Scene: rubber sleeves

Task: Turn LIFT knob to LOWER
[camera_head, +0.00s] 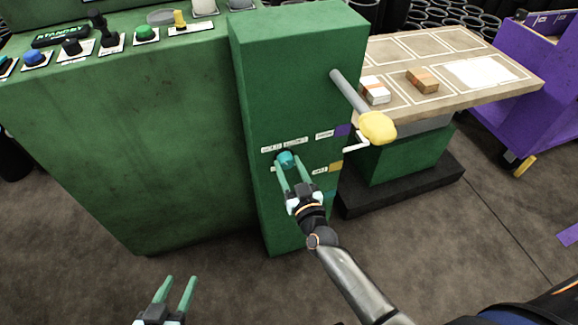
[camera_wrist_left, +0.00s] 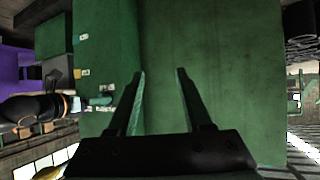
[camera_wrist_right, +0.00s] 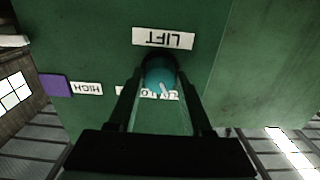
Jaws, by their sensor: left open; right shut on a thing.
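The LIFT knob (camera_head: 287,158) is a teal round knob on the front face of the green cabinet (camera_head: 300,60). It also shows in the right wrist view (camera_wrist_right: 159,76), just under the white LIFT label (camera_wrist_right: 163,38), which appears upside down. My right gripper (camera_head: 292,175) is shut on the knob, one finger on each side. A label below the knob is partly hidden by the knob and fingers; a HIGH label (camera_wrist_right: 87,88) is beside it. My left gripper (camera_head: 176,283) is open and empty, low in front of the green console, apart from everything.
A yellow-ended lever (camera_head: 377,126) sticks out from the cabinet above and right of my right gripper. A control panel with several knobs (camera_head: 146,33) tops the console at left. A table (camera_head: 450,62) with blocks stands at right, near a purple cart (camera_head: 520,90).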

